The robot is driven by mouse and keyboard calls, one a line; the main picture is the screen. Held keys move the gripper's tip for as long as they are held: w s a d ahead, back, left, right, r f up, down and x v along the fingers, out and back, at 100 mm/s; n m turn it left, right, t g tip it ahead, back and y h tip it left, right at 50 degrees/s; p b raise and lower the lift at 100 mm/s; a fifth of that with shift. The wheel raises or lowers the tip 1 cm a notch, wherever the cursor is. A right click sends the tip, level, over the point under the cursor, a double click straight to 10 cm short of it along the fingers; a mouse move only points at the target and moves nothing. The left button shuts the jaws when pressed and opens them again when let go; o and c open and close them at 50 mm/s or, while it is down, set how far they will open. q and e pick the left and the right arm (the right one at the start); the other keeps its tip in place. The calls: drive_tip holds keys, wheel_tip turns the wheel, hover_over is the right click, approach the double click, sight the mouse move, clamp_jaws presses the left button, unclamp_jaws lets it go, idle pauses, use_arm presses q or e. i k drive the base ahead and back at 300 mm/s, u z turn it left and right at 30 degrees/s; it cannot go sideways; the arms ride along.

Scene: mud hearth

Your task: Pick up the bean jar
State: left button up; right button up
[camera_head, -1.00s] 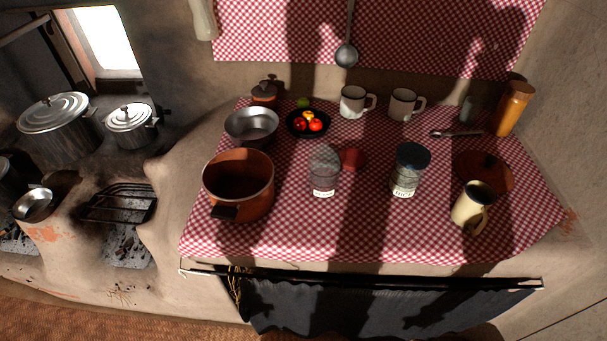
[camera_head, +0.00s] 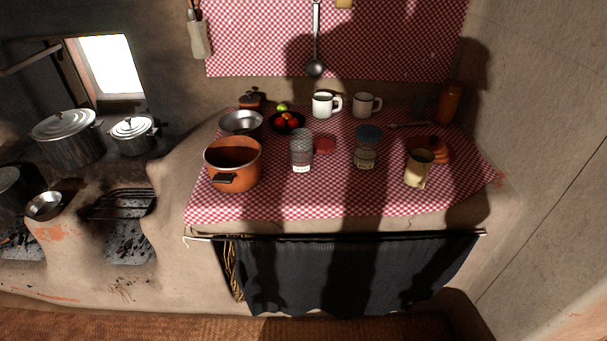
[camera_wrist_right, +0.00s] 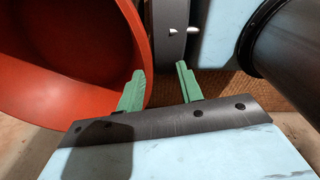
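Two labelled jars stand upright on the checked cloth. One is a clear glass jar (camera_head: 301,152) with a pale label, left of centre, beside a red lid-like disc (camera_head: 325,145). The other is a jar with a blue lid (camera_head: 367,148) to its right. The labels are too small to read, so I cannot tell for sure which is the bean jar. My right gripper (camera_wrist_right: 160,85) shows only in the right wrist view, its green fingers apart with nothing between them, away from the jars. My left gripper is not in view.
An orange pot (camera_head: 232,170) stands left of the jars, a cream mug (camera_head: 418,168) to the right. Behind are a metal bowl (camera_head: 241,122), a dark fruit bowl (camera_head: 286,123) and two white mugs (camera_head: 325,104). The cloth's front strip (camera_head: 330,205) is clear.

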sight(301, 151)
drive_tip(key=z, duration=0.15)
drive_tip(key=i, duration=0.9)
drive_tip(key=u, duration=0.05)
